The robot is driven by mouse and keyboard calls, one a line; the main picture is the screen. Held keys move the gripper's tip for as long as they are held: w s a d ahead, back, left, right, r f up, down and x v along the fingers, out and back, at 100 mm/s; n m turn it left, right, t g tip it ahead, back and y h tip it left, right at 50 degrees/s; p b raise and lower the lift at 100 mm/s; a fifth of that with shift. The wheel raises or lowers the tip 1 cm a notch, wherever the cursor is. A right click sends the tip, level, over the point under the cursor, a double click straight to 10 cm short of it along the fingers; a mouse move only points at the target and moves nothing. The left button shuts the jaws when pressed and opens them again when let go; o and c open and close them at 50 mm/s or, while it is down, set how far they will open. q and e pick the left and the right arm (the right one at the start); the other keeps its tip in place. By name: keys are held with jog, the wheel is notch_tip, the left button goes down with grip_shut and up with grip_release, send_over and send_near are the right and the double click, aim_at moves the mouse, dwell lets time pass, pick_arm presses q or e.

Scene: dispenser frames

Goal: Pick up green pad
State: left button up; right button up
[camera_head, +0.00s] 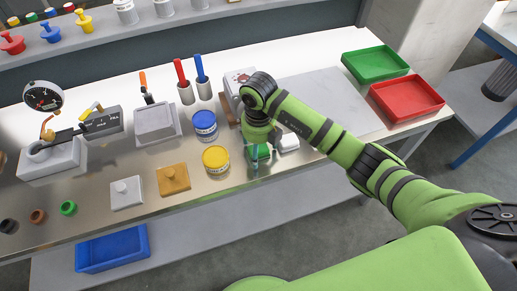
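The green pad (260,151) is near the front edge of the table, right of the yellow tin. My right gripper (256,154) points down over it from above, with its fingertips at or close to the pad. The gripper and its wrist hide part of the pad. Whether the fingers touch or grip the pad is too small to tell. My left gripper is not in view.
A yellow tin (216,160) stands close on the left and a blue tin (205,127) behind it. A small white item (288,143) lies just right. Orange (173,180) and white (126,193) blocks sit left. Green (375,64) and red (407,98) trays are at right.

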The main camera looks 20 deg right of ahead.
jog(key=c, duration=1)
jog(key=shift+r, duration=0.45)
notch_tip(320, 180, up, 3)
jog(key=shift+w+f+b, duration=0.1)
jog(key=shift+f+b, duration=0.05)
jog(key=shift+b, duration=0.75)
jog(key=s+d+r, duration=0.2)
jog(key=s, duration=0.1)
jog(key=s+d+r+b, duration=0.1)
jog(key=s+d+r, duration=0.4)
jog(key=s, duration=0.1)
jog(key=shift+d+r, duration=0.25)
jog(key=shift+d, duration=0.1)
